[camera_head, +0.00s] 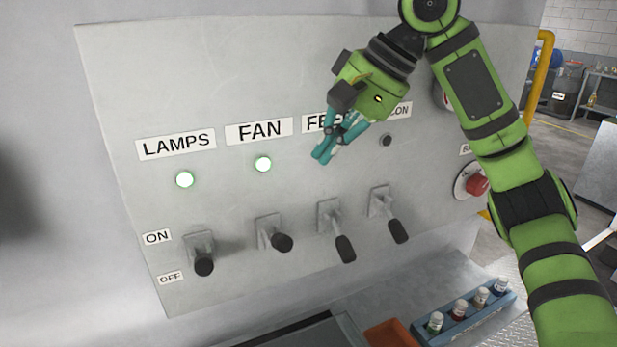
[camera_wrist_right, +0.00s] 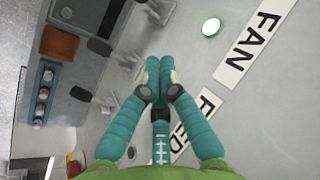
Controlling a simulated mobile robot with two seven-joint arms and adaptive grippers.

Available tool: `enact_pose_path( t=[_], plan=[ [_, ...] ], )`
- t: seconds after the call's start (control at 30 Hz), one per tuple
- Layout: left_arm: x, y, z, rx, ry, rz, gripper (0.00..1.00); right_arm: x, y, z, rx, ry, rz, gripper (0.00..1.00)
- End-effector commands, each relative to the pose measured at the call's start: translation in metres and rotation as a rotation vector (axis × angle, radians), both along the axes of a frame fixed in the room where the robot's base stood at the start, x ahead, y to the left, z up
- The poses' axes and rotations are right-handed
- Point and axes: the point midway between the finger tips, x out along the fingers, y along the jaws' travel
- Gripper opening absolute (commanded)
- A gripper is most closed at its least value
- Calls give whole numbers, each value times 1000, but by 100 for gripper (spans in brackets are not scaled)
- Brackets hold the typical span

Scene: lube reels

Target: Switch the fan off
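The FAN label (camera_head: 259,131) is on the grey switch panel, above a lit fan lamp (camera_head: 263,164). The fan lever (camera_head: 281,242) is below them; its black knob juts out toward the camera, less lowered than the two levers to its right. The right wrist view shows the FAN label (camera_wrist_right: 255,40) and lamp (camera_wrist_right: 210,27). My right gripper (camera_head: 322,154) is in front of the panel by the partly covered third label, above and to the right of the fan lever. Its fingertips (camera_wrist_right: 159,62) are together with nothing between them. My left gripper is out of view.
The LAMPS lever (camera_head: 204,262) is left of the fan lever, under a lit lamp (camera_head: 185,180). The third lever (camera_head: 344,246) and fourth lever (camera_head: 397,229) hang lower at right. A red button (camera_head: 477,184) is further right. A blue vial rack (camera_head: 470,322) lies below.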

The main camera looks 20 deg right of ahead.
Motion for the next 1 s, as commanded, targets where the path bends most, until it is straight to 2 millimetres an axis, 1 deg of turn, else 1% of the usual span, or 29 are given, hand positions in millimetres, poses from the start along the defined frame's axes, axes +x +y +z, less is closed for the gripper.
enact_pose_path(
  t=[0.03,0.1,0.2,0.3,0.43,0.5,0.7,1.0],
  plan=[
    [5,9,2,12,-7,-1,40,2,2,-7,-1,4,-1,0],
    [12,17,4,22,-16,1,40,5,7,-18,-1,5,0,0],
    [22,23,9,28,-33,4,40,12,15,-36,-3,7,0,0],
    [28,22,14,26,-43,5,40,18,25,-55,-3,7,0,0],
    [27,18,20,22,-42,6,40,27,35,-78,-1,6,0,0],
    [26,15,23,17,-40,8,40,22,42,-86,-3,3,3,0],
    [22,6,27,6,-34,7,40,12,54,-102,-2,2,0,0],
    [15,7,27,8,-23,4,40,9,57,-107,1,1,0,0]
  ],
)
